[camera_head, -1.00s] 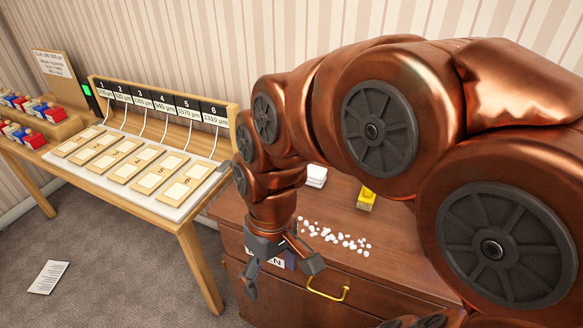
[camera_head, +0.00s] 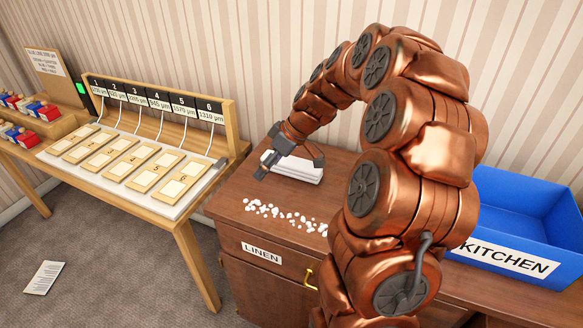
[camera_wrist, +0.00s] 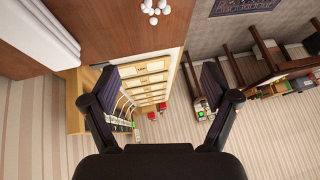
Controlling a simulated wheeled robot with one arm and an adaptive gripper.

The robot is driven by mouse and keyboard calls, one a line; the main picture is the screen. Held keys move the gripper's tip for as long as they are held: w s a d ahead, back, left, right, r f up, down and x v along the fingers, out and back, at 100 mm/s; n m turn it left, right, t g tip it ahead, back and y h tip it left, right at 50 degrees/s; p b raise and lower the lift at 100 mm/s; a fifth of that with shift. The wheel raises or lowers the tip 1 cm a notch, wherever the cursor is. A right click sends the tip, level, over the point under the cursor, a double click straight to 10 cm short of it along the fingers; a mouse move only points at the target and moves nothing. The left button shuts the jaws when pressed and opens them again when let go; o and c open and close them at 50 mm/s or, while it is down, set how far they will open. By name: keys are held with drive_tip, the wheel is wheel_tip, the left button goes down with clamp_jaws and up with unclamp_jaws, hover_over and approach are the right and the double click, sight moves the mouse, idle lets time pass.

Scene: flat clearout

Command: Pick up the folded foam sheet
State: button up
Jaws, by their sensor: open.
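The folded foam sheet (camera_head: 300,172) is a white, layered, flat block lying on top of the brown cabinet, near the wall. My gripper (camera_head: 290,165) is above it in the head view, fingers spread, partly covering its left and far parts. In the wrist view my gripper (camera_wrist: 160,80) is open with nothing between its fingers. The foam sheet (camera_wrist: 42,32) shows there at the upper left, outside the fingers. I cannot tell the exact height of the fingers above it.
Small white bits (camera_head: 285,216) are scattered on the cabinet (camera_head: 240,190) in front of the foam. A blue bin labelled KITCHEN (camera_head: 530,220) stands at the right. A wooden bench with numbered plates (camera_head: 130,165) stands at the left. My arm hides part of the cabinet top.

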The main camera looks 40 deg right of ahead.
sight(293, 161)
drive_tip(key=w+d+f+t, duration=0.1)
drive_tip(key=d, duration=0.4)
drive_tip(key=w+d+f, duration=0.1)
drive_tip(key=d+f, duration=0.1)
drive_tip(key=d, duration=0.3)
drive_tip(key=w+d+f+t+h, duration=0.1)
drive_tip(key=d, duration=0.4)
drive_tip(key=shift+w+d+f+t, duration=0.1)
drive_tip(key=shift+d+f+t, duration=0.2)
drive_tip(key=shift+d+f, duration=0.05)
drive_tip(key=shift+w+r+p+x, duration=0.1)
drive_tip(key=shift+p+x, duration=0.65)
drive_tip(key=shift+x, duration=0.8)
drive_tip(key=shift+w+r+p+x, duration=0.15)
drive_tip(key=shift+p+x, duration=0.55)
drive_tip(key=shift+x, duration=1.65)
drive_tip(key=shift+c, duration=0.3)
drive_tip(key=shift+s, duration=0.1)
drive_tip(key=c, duration=1.1)
drive_tip(key=shift+r, duration=0.1)
